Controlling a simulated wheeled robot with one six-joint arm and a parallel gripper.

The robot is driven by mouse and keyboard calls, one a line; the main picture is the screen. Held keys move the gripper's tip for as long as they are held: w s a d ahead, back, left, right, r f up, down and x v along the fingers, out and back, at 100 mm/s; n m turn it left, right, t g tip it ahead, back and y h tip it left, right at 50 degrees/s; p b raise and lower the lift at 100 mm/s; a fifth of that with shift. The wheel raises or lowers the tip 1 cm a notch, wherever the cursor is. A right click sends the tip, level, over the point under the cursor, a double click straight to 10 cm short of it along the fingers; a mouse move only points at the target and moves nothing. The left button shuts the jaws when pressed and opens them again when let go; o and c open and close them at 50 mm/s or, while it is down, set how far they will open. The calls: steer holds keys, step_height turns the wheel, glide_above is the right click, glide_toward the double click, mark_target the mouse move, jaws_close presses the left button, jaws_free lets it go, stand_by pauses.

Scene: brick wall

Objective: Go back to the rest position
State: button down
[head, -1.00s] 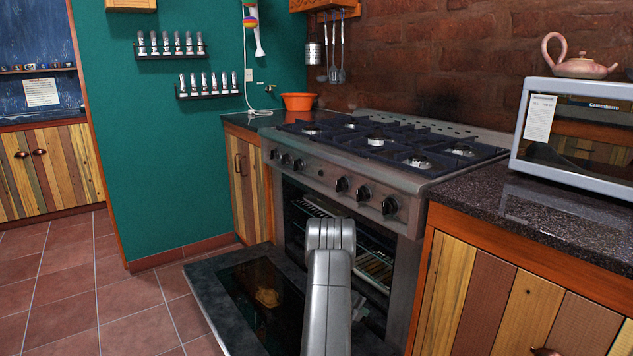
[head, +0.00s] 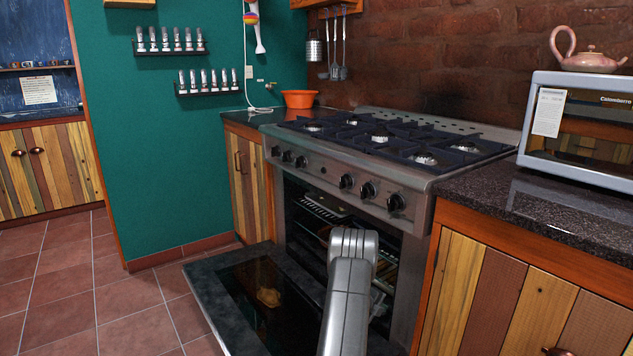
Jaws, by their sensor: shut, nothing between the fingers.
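My arm (head: 350,285) rises from the bottom of the head view, in front of the open oven. Its grey ridged joint shows at the top, but no fingertips can be made out. My gripper is not visible. The oven (head: 415,240) stands open under the stove. Its door (head: 215,285) is folded down flat towards the floor. A small brown thing (head: 268,297) shows on the door's dark glass; I cannot tell if it is an object or a reflection. Wire racks (head: 318,208) show inside the oven, partly hidden by my arm.
The stove top (head: 380,140) has several burners and is bare. A microwave (head: 585,125) with a pink teapot (head: 588,61) on it stands on the right counter (head: 500,195). An orange bowl (head: 299,99) is on the left counter. The tiled floor (head: 110,300) at left is clear.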

steer(key=s+a, duration=0.3)
steer(key=a, duration=0.2)
steer(key=s+a, duration=0.4)
steer(key=a, duration=0.1)
steer(key=s+a, duration=0.4)
steer(key=a, duration=0.1)
steer(key=shift+s+a+f, duration=0.1)
steer(key=shift+f, duration=0.1)
steer(key=p+v, duration=0.3)
steer(key=v, duration=0.6)
